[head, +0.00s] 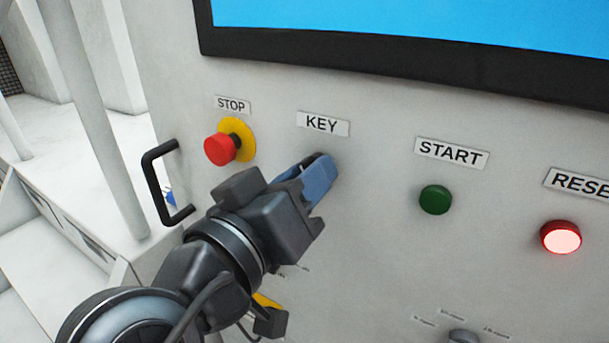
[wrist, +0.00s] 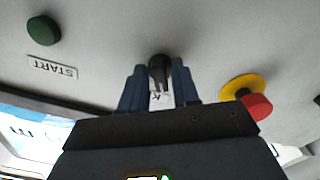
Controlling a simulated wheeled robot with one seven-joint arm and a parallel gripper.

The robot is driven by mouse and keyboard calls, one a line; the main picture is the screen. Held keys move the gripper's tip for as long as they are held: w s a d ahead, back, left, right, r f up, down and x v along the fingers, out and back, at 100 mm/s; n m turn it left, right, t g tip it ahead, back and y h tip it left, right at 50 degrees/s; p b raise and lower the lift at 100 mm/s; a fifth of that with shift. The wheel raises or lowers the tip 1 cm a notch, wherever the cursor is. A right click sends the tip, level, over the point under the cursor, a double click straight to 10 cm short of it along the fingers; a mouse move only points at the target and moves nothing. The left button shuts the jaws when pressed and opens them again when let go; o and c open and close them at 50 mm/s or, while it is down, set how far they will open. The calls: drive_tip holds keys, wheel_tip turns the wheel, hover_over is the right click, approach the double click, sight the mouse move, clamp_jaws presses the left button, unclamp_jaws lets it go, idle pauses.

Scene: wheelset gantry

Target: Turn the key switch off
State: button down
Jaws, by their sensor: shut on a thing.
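My gripper (head: 318,172) reaches to the grey panel just below the KEY label (head: 323,124). In the wrist view its two blue fingers (wrist: 159,85) are closed around the dark key switch (wrist: 160,66), one on each side. In the head view the fingers hide the key switch. The angle of the key is too small and covered to tell. Part of the KEY label shows upside down between the fingers in the wrist view.
A red stop button (head: 221,149) on a yellow disc is left of my gripper. A green start button (head: 436,199) and a lit red reset button (head: 561,237) are to the right. A black handle (head: 152,185) sticks out at the panel's left edge. A screen (head: 420,25) is above.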

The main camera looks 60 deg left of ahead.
drive_tip(key=c, duration=1.1)
unclamp_jaws()
drive_tip(key=shift+b+v, duration=0.55)
drive_tip(key=shift+v, duration=3.35)
